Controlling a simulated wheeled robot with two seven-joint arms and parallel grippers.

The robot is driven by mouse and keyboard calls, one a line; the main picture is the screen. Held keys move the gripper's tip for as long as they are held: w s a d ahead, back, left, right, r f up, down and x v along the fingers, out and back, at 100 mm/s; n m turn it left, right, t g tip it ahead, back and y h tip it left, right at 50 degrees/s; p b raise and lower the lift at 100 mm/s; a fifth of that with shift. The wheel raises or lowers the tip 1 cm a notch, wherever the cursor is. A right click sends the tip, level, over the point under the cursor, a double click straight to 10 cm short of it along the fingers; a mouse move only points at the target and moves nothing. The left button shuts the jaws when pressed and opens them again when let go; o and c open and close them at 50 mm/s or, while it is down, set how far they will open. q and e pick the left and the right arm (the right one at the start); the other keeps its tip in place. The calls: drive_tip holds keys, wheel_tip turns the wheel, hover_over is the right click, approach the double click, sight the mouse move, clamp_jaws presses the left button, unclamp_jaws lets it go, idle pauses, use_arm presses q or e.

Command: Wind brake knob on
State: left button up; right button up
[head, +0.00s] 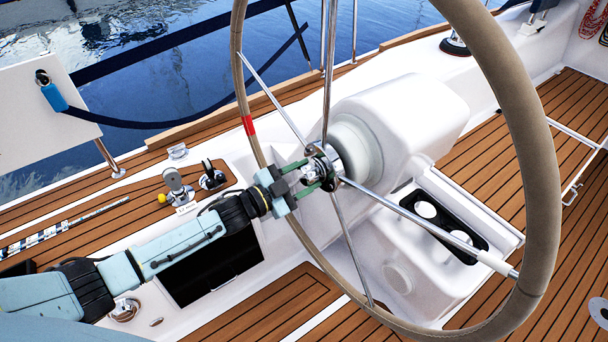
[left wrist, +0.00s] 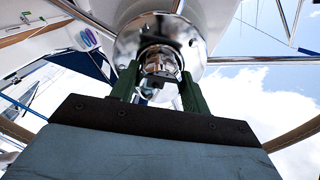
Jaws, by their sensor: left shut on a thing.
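The brake knob (left wrist: 160,62) is a shiny chrome piece at the hub of the steering wheel. My left gripper (head: 314,178) reaches through to the hub, with its two green fingers on either side of the knob. In the left wrist view the gripper (left wrist: 158,88) is shut on the knob, one finger at each side. The chrome hub plate (left wrist: 130,40) lies right behind the knob. The large steering wheel (head: 538,170) has a tan rim with a red mark at the left. My right gripper is not in view.
Thin chrome spokes (head: 430,222) run from the hub to the rim around my left gripper. A white pedestal (head: 415,112) stands behind the wheel, with a black cup holder (head: 468,252) below. A winch lever (head: 178,187) stands on the left deck.

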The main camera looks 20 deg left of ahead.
use_arm(q)
drive_tip(key=m, duration=0.2)
drive_tip(key=shift+m, duration=0.4)
drive_tip(key=m, duration=0.2)
drive_tip(key=shift+f+m, duration=0.1)
drive_tip(key=shift+m, duration=0.3)
drive_tip(key=m, duration=0.2)
drive_tip(key=shift+m+b, duration=0.3)
drive_tip(key=shift+m, duration=0.9)
drive_tip(key=m+b, duration=0.1)
drive_tip(key=m, duration=0.1)
drive_tip(key=shift+m, duration=0.4)
drive_tip(key=m+b, duration=0.3)
drive_tip(key=m, duration=0.5)
drive_tip(key=shift+m+b, duration=0.35)
drive_tip(key=shift+m, duration=0.65)
drive_tip(key=shift+m+b, duration=0.5)
drive_tip(key=shift+m, duration=0.3)
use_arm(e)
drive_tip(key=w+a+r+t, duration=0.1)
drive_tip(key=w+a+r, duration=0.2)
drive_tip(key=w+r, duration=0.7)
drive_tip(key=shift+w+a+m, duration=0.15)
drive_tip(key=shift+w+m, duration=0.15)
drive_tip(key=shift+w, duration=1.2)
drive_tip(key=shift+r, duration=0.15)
